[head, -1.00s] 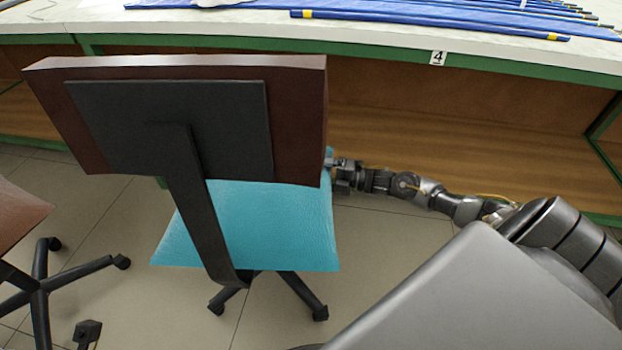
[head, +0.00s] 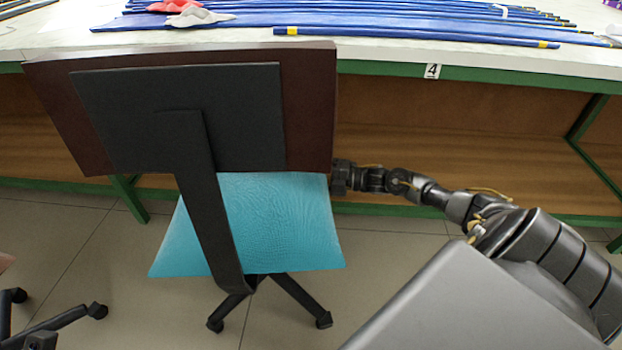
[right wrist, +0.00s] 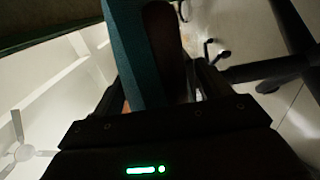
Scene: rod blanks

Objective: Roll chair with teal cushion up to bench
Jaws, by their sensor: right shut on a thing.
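The chair with the teal cushion (head: 275,225) stands in front of the bench (head: 480,62), its dark brown backrest (head: 308,110) towards me. Its black wheeled base (head: 290,295) shows below the cushion. My right gripper (head: 338,178) is at the right edge of the chair, beside the backrest's lower corner; its fingertips are hidden in the head view. In the right wrist view my right gripper (right wrist: 155,95) is shut on the teal cushion edge (right wrist: 128,50). My left gripper is not in view.
Blue rods (head: 410,33) with yellow bands, a red cloth (head: 175,6) and a pale cloth (head: 200,17) lie on the bench top. A label "4" (head: 432,71) marks its green edge. Another chair's black base (head: 60,320) stands at lower left.

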